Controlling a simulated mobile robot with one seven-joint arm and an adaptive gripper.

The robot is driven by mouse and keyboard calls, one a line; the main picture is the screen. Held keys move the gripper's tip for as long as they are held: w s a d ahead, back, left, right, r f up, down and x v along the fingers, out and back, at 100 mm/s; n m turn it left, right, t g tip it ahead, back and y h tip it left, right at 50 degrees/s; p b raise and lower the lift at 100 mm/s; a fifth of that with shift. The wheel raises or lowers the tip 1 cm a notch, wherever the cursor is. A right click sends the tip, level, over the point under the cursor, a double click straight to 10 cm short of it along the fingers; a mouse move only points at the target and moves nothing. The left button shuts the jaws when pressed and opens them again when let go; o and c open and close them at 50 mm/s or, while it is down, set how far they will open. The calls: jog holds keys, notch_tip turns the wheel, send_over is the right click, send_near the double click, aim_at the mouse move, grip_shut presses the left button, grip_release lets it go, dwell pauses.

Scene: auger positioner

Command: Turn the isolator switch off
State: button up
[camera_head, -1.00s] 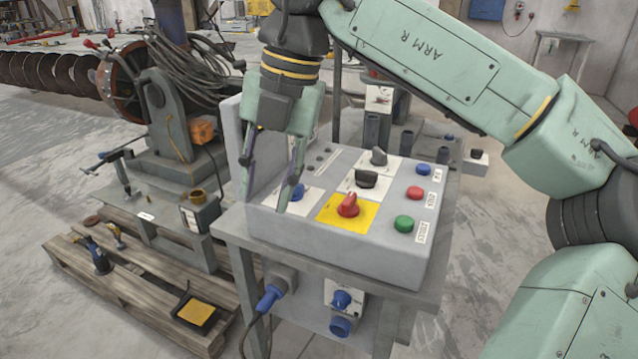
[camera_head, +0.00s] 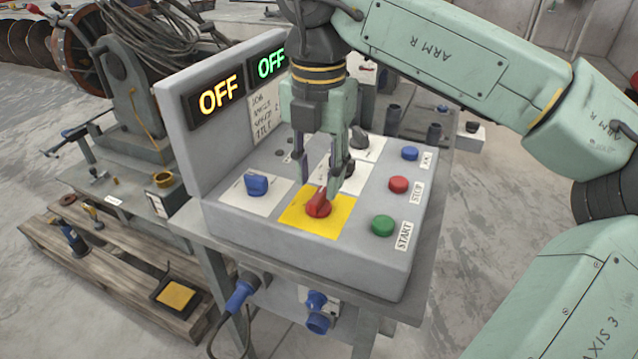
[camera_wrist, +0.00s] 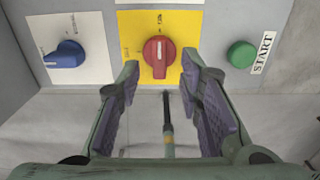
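The isolator switch looks to be the red rotary knob (camera_head: 318,206) on a yellow plate (camera_head: 298,217), on the sloped top of the grey control box (camera_head: 352,255). In the wrist view the red knob (camera_wrist: 159,52) stands with its grip ridge roughly upright, just beyond the fingertips. My gripper (camera_head: 320,186) hangs over the yellow plate with its fingers apart and nothing between them. In the wrist view the open fingers (camera_wrist: 159,85) lie either side of the knob's line, with the knob roughly centred. I cannot tell from the head view whether a fingertip touches the knob.
A blue knob (camera_head: 256,185) sits left of the yellow plate. Green (camera_head: 383,226), red (camera_head: 398,184) and blue (camera_head: 410,153) buttons line the right side. A dark knob (camera_head: 358,138) is behind my gripper. The upright back panel carries two displays reading OFF (camera_head: 219,96).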

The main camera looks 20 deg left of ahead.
aim_at(319, 194)
jog(key=shift+f, duration=1.55)
grip_shut()
